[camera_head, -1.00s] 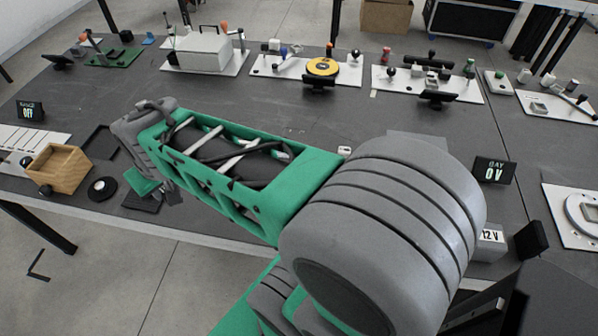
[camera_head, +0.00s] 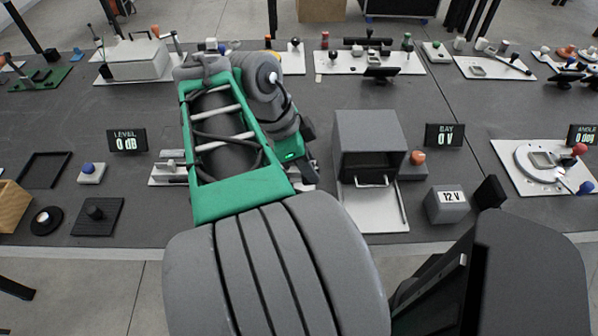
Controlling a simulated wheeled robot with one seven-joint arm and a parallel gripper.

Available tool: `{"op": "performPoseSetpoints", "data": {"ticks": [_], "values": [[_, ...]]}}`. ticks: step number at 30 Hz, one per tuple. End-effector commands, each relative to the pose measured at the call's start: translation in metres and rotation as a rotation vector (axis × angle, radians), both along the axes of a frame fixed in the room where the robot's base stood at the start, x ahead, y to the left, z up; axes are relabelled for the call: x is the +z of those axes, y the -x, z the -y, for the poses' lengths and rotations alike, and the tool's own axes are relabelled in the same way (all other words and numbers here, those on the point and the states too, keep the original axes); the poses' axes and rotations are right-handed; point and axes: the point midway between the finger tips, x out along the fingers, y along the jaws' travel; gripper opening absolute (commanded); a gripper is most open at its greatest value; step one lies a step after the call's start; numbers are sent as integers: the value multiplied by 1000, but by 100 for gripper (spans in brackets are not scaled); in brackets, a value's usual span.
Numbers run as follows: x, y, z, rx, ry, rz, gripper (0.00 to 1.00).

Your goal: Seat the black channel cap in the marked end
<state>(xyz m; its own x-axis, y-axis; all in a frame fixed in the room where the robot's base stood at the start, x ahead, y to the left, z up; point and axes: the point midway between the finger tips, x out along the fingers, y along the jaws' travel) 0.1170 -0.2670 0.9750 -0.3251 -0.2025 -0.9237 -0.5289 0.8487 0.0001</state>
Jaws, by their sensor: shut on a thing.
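My gripper (camera_head: 312,175) hangs just right of my green arm link, above a pale fixture. It is shut on a small dark piece, likely the black channel cap; the fingers and the piece are too small and dark to tell apart. The pale fixture (camera_head: 165,172) shows its left end left of my arm, and a bit of its right end shows under the gripper. My arm hides its middle, so the channel and the marked end cannot be made out. I cannot tell whether the held piece touches the fixture.
A grey box with an open front (camera_head: 368,135) stands close right of the gripper. A LEVEL display (camera_head: 127,140) and a blue-button block (camera_head: 91,172) are left of the fixture. A black ribbed pad (camera_head: 110,222) with a dark knob lies near the front edge. Bare table lies behind the grey box.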

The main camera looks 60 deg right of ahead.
Motion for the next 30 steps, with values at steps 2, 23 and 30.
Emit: {"op": "performPoseSetpoints", "data": {"ticks": [2, 23, 30], "values": [[-1, 9, -1, -75, -1, -1, 0], [-94, -72, 104, -90, -1, -2, 0], [-128, -74, 108, -89, -2, -3, 0]]}}
